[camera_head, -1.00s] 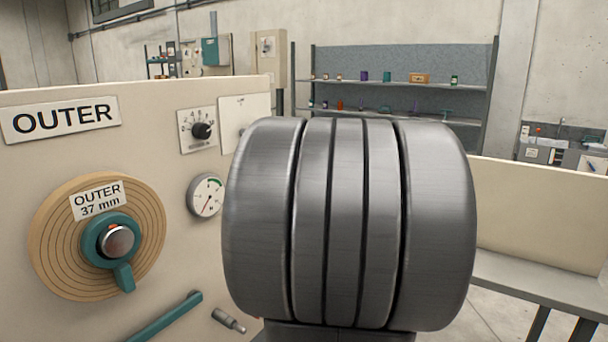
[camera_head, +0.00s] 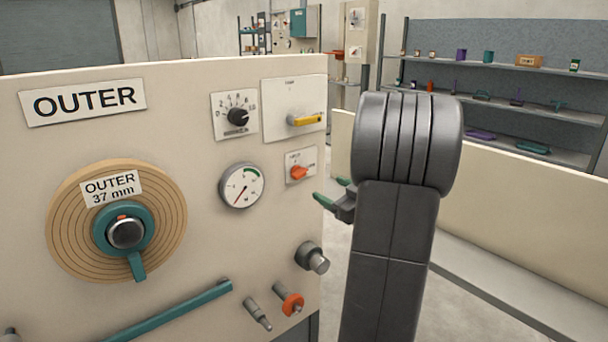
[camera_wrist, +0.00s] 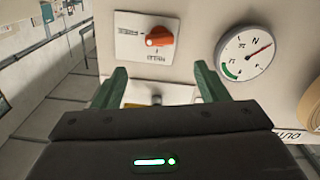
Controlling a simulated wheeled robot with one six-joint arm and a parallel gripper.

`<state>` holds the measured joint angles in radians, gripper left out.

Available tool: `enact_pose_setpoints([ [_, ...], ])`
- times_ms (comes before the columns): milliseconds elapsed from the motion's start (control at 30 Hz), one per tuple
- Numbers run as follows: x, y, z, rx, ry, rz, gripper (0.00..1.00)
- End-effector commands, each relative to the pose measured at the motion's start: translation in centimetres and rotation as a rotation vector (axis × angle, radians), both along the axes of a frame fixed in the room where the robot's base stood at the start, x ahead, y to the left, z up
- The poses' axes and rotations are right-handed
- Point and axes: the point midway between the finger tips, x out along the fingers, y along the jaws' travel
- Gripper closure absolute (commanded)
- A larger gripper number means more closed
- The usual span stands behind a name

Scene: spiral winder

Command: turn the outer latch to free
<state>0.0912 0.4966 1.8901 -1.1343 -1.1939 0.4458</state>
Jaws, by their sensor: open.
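The outer latch (camera_head: 137,265) is a teal lever on the teal ring around the dark hub of the tan grooved disc (camera_head: 66,235). It points down and slightly right, under the label "OUTER 37 mm". A small red mark shows at the top of the hub. My gripper (camera_head: 333,192) is at the panel's right edge, well right of the latch and apart from it. Its green fingers are open with nothing held between them, as the wrist view (camera_wrist: 160,72) shows. The latch is not visible in the wrist view.
An orange knob (camera_head: 299,173) on a white plate is close to my fingers. A gauge (camera_head: 241,187), black dial (camera_head: 238,117) and yellow handle (camera_head: 305,120) are nearby. A teal bar (camera_head: 180,312), grey knob (camera_head: 313,258) and orange-ringed knob (camera_head: 289,301) stick out lower down.

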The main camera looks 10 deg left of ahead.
Motion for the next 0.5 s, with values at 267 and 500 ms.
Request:
enact_pose_setpoints([
  [267, 3.5, 4.8, 0.1, -0.001, 0.000, 0.003, 0.33],
  [500, 6.2, 8.1, 0.1, -0.001, 0.001, 0.001, 0.33],
])
